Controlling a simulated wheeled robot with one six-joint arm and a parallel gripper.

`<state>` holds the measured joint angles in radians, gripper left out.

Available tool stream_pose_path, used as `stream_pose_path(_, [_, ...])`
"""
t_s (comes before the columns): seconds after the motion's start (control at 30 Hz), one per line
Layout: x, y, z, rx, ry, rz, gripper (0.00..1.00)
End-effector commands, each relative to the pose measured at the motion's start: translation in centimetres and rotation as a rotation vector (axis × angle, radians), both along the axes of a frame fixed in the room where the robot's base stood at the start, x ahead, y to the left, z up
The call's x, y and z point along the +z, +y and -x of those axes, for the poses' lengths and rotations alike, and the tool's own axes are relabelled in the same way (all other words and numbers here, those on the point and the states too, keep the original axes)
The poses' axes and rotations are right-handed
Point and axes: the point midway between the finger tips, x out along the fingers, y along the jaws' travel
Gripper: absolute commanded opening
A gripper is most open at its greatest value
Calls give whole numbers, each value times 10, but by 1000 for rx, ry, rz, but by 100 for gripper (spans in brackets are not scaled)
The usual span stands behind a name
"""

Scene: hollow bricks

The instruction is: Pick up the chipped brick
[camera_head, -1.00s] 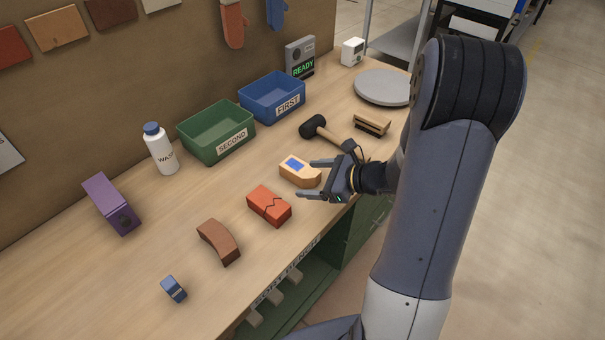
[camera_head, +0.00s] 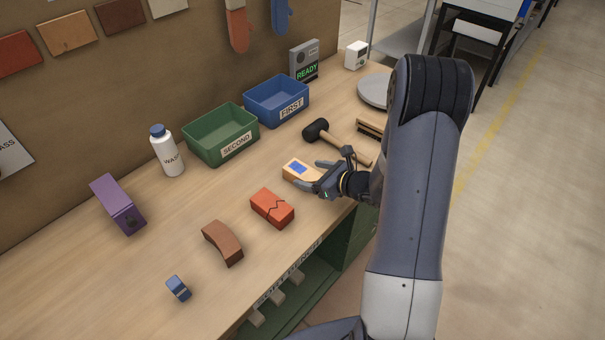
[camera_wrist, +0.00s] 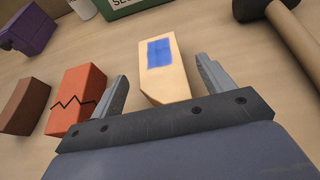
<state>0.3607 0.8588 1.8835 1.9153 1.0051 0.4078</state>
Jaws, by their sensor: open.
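The chipped brick is a tan block with a blue patch on top and one corner cut off. It lies on the workbench in the head view (camera_head: 292,177) and in the wrist view (camera_wrist: 170,83). My gripper (camera_head: 309,174) is open at the brick's near end. In the wrist view my gripper (camera_wrist: 162,74) has one finger on each side of the brick, with gaps showing. I cannot tell how far the fingers are above the bench. In the head view the gripper hides part of the brick's right end.
A red cracked brick (camera_head: 272,208) lies close left of my gripper, a brown curved brick (camera_head: 222,243) beyond it. A black-headed mallet (camera_head: 317,131) lies to the right. Green SECOND bin (camera_head: 210,157) and blue FIRST bin (camera_head: 264,116) stand behind. A white bottle (camera_head: 170,155) stands left of them.

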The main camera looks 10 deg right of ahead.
Motion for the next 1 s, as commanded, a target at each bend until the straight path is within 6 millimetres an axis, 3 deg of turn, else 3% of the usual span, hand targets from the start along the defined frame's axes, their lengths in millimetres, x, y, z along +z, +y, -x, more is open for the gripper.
stream_pose_path(0.2, [-10, 14, -18, 2, 0, -1, 76])
stream_pose_path(0.47, [-11, 15, -20, 0, -1, 0, 76])
stream_pose_path(1.0, [-11, 15, -20, 0, -1, 1, 34])
